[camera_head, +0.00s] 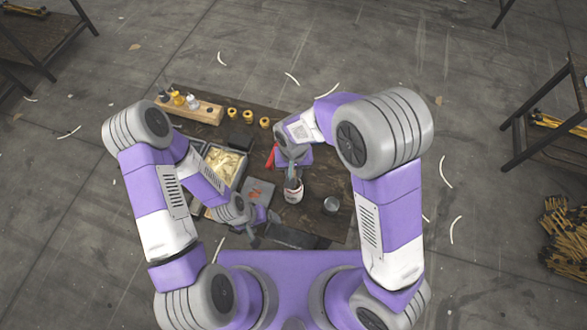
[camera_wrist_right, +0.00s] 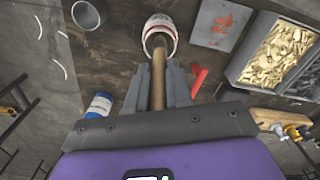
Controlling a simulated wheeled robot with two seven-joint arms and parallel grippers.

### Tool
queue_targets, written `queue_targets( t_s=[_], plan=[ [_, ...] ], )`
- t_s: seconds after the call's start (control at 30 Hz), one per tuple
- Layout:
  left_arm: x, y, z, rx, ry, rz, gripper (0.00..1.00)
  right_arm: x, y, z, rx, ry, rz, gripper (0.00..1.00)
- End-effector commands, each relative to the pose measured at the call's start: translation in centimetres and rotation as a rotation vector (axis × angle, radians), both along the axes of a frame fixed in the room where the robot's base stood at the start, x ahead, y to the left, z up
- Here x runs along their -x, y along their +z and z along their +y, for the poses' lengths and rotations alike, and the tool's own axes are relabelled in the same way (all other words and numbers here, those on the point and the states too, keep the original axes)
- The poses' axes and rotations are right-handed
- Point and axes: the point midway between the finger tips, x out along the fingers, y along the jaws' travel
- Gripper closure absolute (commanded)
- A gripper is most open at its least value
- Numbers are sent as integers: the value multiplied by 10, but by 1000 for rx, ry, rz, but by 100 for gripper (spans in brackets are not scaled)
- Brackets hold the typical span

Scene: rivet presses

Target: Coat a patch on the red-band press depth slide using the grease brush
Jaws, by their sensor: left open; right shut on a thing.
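In the right wrist view my right gripper (camera_wrist_right: 155,88) is shut on the wooden handle of the grease brush (camera_wrist_right: 158,75). The handle runs to the mouth of a white pot with red markings (camera_wrist_right: 160,24); the bristles are hidden, and I cannot tell whether they touch the pot's contents. In the head view the pot (camera_head: 293,192) stands just below my right gripper (camera_head: 292,176). My left gripper (camera_head: 258,228) is open and appears empty near the table's front edge. I cannot clearly make out the red-band press or its depth slide.
A metal cup (camera_head: 331,204) stands right of the pot. A grey plate with a red patch (camera_wrist_right: 222,22) and a bin of brass-coloured parts (camera_wrist_right: 283,48) lie beside it. A red thing (camera_wrist_right: 198,79) and a blue-white cylinder (camera_wrist_right: 98,106) are near. A wooden rack (camera_head: 190,106) stands at the back.

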Motion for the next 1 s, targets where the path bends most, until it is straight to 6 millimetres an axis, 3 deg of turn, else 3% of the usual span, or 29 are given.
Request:
queue_targets(
  t_s=[0.17, 1.0],
  plan=[
    [0, 4, 0, 0, 0, 0, 16, 1, 3, -1, 2, 0, 4, 100],
    [0, 52, 0, 0, 0, 0, 16, 1, 70, 0, 1, 0, 1, 100]
  ],
)
